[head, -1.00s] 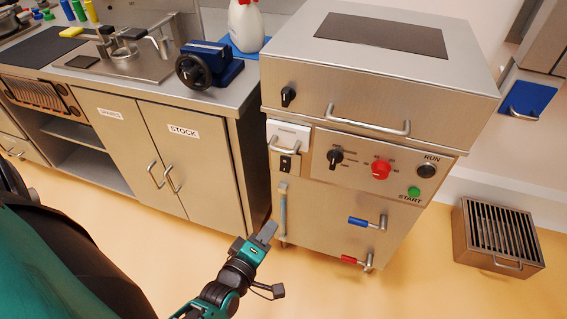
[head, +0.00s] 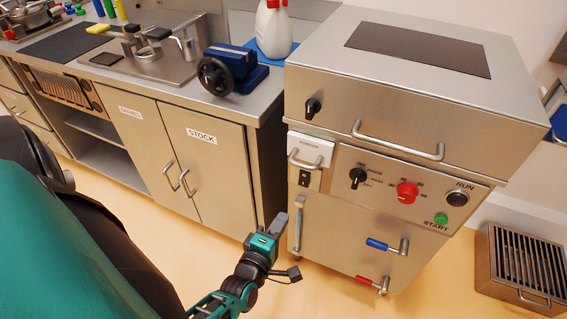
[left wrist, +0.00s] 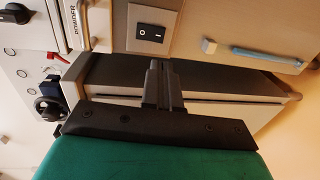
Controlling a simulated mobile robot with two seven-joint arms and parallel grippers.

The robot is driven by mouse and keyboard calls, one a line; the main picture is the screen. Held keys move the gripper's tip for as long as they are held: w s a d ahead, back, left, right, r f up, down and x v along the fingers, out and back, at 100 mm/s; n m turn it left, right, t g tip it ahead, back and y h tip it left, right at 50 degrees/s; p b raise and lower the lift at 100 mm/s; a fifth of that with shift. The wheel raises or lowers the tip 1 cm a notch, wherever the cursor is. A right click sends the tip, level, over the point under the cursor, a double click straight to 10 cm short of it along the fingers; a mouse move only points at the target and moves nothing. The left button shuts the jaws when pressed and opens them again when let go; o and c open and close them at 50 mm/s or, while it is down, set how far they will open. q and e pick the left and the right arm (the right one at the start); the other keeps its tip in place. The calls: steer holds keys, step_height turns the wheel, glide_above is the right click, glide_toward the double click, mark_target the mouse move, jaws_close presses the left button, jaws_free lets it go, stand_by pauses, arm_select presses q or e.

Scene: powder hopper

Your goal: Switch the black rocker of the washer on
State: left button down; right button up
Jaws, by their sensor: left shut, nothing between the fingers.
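The washer (head: 345,240) is a steel cabinet at the right of the head view. Its black rocker (head: 304,179) sits on the front, under the white powder drawer (head: 311,150). In the left wrist view the rocker (left wrist: 151,34) shows its two marked halves, above the fingertips. My left gripper (head: 276,223) is shut and empty, below and a little left of the rocker in the head view. Its fingers (left wrist: 164,70) point toward the washer front, apart from the rocker. My right gripper is not in view.
The drawer handle (head: 306,160) juts out just above the rocker. A light-blue sight tube (head: 298,228) runs below it. A selector knob (head: 357,178), red knob (head: 407,192) and green START button (head: 441,219) are to the right. A counter with cabinets (head: 215,160) stands left.

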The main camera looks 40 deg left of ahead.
arm_select(q)
steer(key=b, duration=0.5)
glide_toward(303, 185)
steer(key=x, duration=0.5)
steer(key=shift+w+a, duration=0.1)
steer(key=shift+w+a+f, duration=0.1)
steer(key=shift+w, duration=0.25)
steer(key=shift+w+a, duration=0.1)
steer(key=shift+w, duration=0.3)
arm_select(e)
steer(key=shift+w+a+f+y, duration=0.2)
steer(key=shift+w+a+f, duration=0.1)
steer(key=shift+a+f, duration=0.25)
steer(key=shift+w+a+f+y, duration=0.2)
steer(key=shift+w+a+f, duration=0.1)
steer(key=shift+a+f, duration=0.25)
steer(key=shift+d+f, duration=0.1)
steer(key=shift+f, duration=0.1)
arm_select(q)
steer(key=shift+w+f+b, duration=0.2)
steer(key=shift+f+b, duration=0.1)
steer(key=shift+b, duration=0.6)
steer(key=shift+r+t, duration=0.3)
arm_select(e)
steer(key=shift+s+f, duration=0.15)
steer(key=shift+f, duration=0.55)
